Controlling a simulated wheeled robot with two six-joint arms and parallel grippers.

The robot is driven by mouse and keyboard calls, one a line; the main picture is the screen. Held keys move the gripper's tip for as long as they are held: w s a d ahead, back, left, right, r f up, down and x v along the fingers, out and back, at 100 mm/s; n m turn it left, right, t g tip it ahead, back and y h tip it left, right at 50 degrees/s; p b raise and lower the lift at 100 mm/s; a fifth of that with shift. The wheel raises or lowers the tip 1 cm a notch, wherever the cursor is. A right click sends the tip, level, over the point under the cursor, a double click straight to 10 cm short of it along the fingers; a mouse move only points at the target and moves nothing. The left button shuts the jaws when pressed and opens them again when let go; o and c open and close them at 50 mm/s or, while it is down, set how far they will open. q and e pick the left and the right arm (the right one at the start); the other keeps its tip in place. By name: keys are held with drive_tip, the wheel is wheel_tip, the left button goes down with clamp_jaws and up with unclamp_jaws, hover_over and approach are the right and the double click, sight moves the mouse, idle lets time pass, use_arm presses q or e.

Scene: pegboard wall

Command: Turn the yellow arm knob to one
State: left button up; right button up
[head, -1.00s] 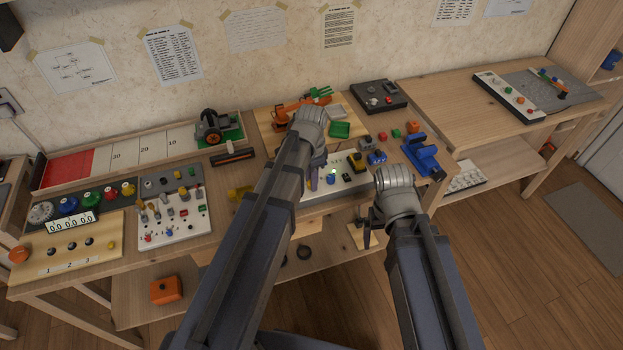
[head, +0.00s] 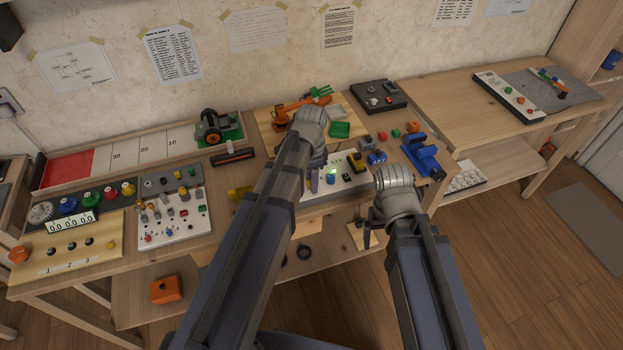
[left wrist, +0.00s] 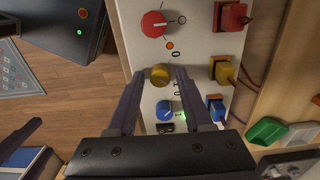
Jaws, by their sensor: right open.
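The yellow knob (left wrist: 159,75) sits on a white panel (left wrist: 200,43) in the left wrist view, between a red knob (left wrist: 153,23) and a blue knob (left wrist: 164,110). My left gripper (left wrist: 158,72) is open, with one fingertip on each side of the yellow knob and a small gap showing on both sides. I cannot tell how deep the fingertips reach. In the head view my left gripper (head: 322,178) is over the white panel, and its arm hides the yellow knob. My right gripper (head: 370,236) is open and empty, in front of the bench edge.
Red, yellow and blue plugs with cables line the panel's right side, the yellow plug (left wrist: 223,72) nearest the knob. A green lamp (left wrist: 183,114) glows near the blue knob. An orange toy arm (head: 288,112) and a blue vise (head: 423,155) stand on the bench.

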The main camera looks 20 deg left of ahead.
use_arm(q)
drive_tip(key=shift+o, duration=0.7)
drive_tip(key=shift+r, duration=0.1)
wheel_tip(320, 180, up, 8)
drive_tip(key=p, duration=0.8)
drive_tip(key=shift+f, duration=0.2)
